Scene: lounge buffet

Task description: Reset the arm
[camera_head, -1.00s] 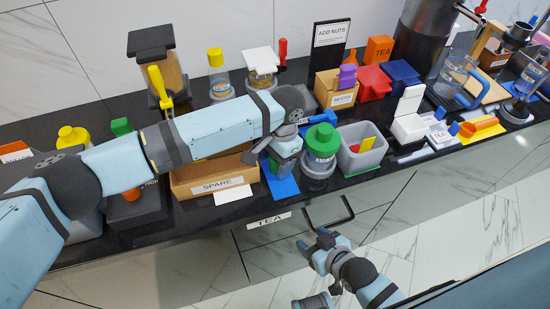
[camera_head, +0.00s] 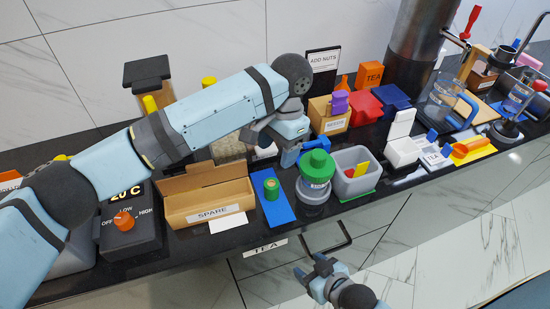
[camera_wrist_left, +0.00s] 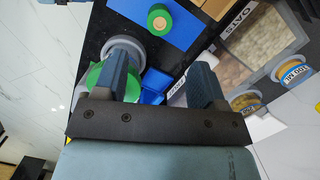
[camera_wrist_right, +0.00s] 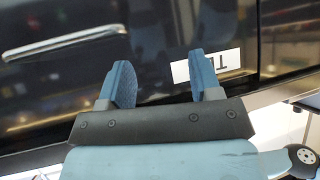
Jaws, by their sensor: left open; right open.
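My left gripper (camera_head: 284,144) is over the counter, above and behind the green-lidded jar (camera_head: 316,181). In the left wrist view my left gripper's fingers (camera_wrist_left: 163,82) are apart with nothing held. The jar's green lid (camera_wrist_left: 97,78) shows by the left finger, and a blue scoop-like item (camera_wrist_left: 153,90) lies below, between the fingers. My right gripper (camera_head: 318,268) is low, in front of the counter, below the drawer handle. In the right wrist view its fingers (camera_wrist_right: 160,85) are apart and empty, facing the dark drawer front with the TEA label (camera_wrist_right: 212,64).
A blue mat (camera_head: 283,212) holds a small green cylinder (camera_head: 271,189). The SPARE box (camera_head: 190,207) stands left of it. A grey bin (camera_head: 343,184), a SEEDS box (camera_head: 335,124) and white, red and blue containers crowd the right. The drawer handle (camera_head: 345,236) juts out below the counter edge.

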